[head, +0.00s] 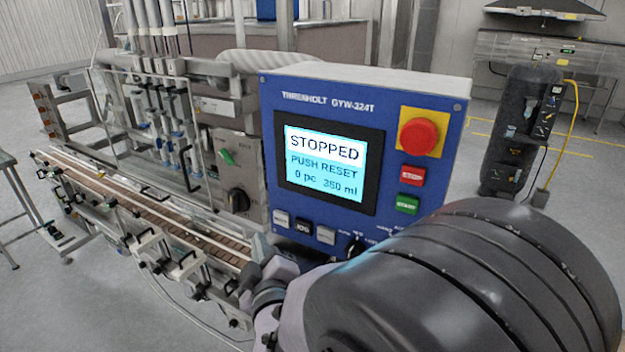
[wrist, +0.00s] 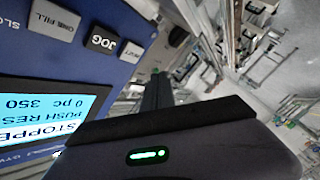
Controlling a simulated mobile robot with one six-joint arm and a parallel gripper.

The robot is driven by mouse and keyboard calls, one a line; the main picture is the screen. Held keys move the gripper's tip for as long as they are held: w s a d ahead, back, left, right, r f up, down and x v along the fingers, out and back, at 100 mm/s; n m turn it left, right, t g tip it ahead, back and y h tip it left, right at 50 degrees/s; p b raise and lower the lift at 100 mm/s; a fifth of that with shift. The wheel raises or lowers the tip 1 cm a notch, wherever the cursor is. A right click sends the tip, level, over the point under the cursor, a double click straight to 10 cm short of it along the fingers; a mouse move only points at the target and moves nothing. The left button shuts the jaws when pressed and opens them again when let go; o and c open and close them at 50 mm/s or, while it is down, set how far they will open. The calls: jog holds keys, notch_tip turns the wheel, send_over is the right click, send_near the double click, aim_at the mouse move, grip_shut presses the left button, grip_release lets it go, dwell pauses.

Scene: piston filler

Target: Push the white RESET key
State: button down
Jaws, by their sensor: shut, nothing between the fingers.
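The white RESET key (head: 281,218) is the leftmost of a row of keys under the screen on the blue control panel (head: 375,95). It shows in the wrist view (wrist: 130,52) at the panel's edge, beside the black JOG key (wrist: 103,41); its lettering is too small to read surely. My gripper (wrist: 157,78) is shut and empty. In the wrist view its dark fingers show just right of and below the RESET key, seemingly apart from it; the depth gap is unclear. In the head view my arm covers the lower right of the panel, and the fingertips are not clear.
The screen (head: 325,165) reads STOPPED, PUSH RESET. The grey ONE FILL key (head: 325,235) sits right of JOG. A red emergency stop (head: 418,136), a red key (head: 412,175) and a green key (head: 407,204) are on the right. A conveyor (head: 150,205) runs left.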

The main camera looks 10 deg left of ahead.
aim_at(274, 218)
jog(key=w, duration=0.1)
jog(key=w+d, duration=0.1)
jog(key=w, duration=0.1)
jog(key=shift+d, duration=0.15)
jog(key=shift+w+d, duration=0.2)
jog(key=shift+w, duration=0.3)
dwell(1.5)
jog(key=shift+w+d+b, duration=0.15)
jog(key=shift+w+b, duration=0.25)
jog(key=shift+b, duration=0.2)
jog(key=shift+w+d, duration=0.15)
jog(key=shift+w, duration=0.2)
dwell(0.3)
jog(key=shift+b, duration=0.35)
jog(key=shift+s+a+f+b, duration=0.1)
jog(key=shift+s+a+b, duration=0.1)
jog(key=shift+s+b, duration=0.25)
jog(key=shift+s+a, duration=0.1)
jog(key=shift+s, duration=0.2)
